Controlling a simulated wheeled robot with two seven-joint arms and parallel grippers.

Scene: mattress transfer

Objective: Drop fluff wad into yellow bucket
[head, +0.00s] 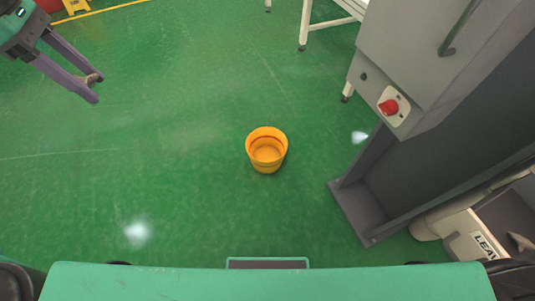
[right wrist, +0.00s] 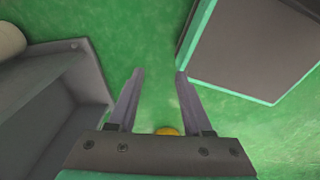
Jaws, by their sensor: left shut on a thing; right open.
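The yellow bucket (head: 267,135) stands upright on the green floor near the middle of the head view. Its inside looks empty. A sliver of it shows behind my right gripper in the right wrist view (right wrist: 167,131). My left gripper (head: 96,89) is at the upper left of the head view, well apart from the bucket. It is shut on a small grey-brown lump (head: 91,79), which looks like the fluff wad and is partly hidden by the fingers. My right gripper (right wrist: 159,73) is open and empty in the right wrist view.
A grey cabinet (head: 405,60) with a red knob (head: 389,106) stands at the right, above a dark grey recess (head: 365,195). A white-legged table (head: 335,20) is at the back. A yellow floor sign (head: 77,6) is at upper left. Floor around the bucket is clear.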

